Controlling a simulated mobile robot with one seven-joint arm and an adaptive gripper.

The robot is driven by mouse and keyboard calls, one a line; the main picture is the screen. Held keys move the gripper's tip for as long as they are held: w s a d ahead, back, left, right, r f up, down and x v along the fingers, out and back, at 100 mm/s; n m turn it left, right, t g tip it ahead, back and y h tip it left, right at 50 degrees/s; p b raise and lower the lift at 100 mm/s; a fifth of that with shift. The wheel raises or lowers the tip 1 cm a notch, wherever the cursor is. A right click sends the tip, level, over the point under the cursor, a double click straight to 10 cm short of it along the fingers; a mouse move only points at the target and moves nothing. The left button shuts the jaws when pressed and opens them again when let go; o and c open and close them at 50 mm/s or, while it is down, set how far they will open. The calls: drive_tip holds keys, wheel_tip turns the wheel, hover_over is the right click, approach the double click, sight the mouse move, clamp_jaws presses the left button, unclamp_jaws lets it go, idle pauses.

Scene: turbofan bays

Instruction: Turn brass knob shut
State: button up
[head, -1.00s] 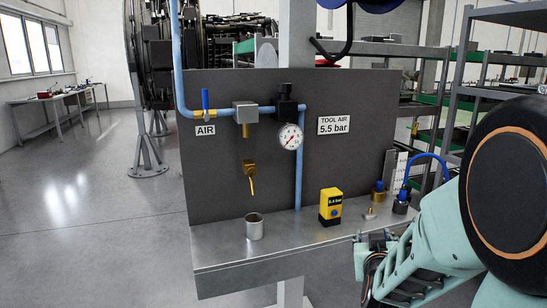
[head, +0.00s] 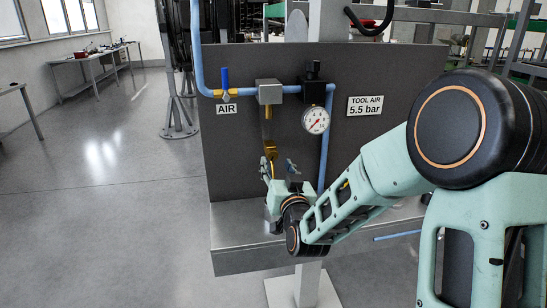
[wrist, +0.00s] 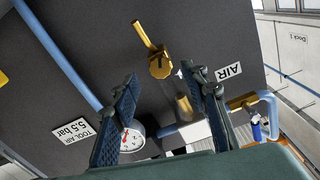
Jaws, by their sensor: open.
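The brass knob (wrist: 160,66), with a thin brass lever, is on the dark panel. In the wrist view it shows just beyond the fingertips, with the lever pointing up and left. In the head view the knob (head: 270,152) shows just above my gripper, which hides part of it and its lever. My gripper (head: 279,165) is open in front of the panel. In the wrist view its two fingers (wrist: 159,76) stand apart with nothing between them. I cannot tell whether a finger touches the knob.
A blue-handled AIR valve (head: 225,82), a grey block (head: 269,92), a pressure gauge (head: 316,120) and a blue pipe (head: 326,150) are on the panel (head: 375,70) around the knob. The steel shelf (head: 235,245) lies below, partly hidden by my arm. Open floor is at left.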

sight(273, 156)
drive_tip(key=shift+x, duration=2.35)
drive_tip(key=shift+c, duration=0.6)
clamp_jaws()
